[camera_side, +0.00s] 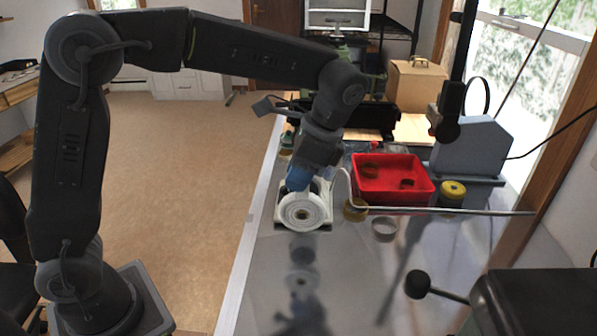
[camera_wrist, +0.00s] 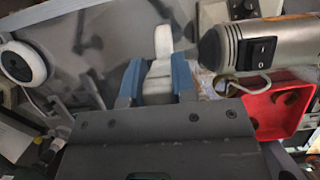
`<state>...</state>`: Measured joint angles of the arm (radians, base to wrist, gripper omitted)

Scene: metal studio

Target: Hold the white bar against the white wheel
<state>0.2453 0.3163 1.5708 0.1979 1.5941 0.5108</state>
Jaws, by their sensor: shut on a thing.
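The white wheel (camera_side: 302,212) stands upright, its round face with a brownish centre towards the side camera, at the front of a low white base (camera_side: 326,217) on the metal bench. My gripper (camera_side: 297,180), with blue fingers, points down just above and behind the wheel. In the wrist view my gripper (camera_wrist: 157,84) is shut on the white bar (camera_wrist: 161,72), which sticks out beyond the fingertips. In the side view the bar is mostly hidden, and I cannot tell whether it touches the wheel. A white disc with a dark middle (camera_wrist: 22,62) shows far left in the wrist view.
A red bin (camera_side: 393,195) stands right of the wheel. A bent pale rod (camera_side: 450,211) crosses in front of it. A small round dish (camera_side: 384,230) and a yellow roll (camera_side: 452,193) lie nearby. A grey cylinder with a switch (camera_wrist: 265,45) is close right of the gripper.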

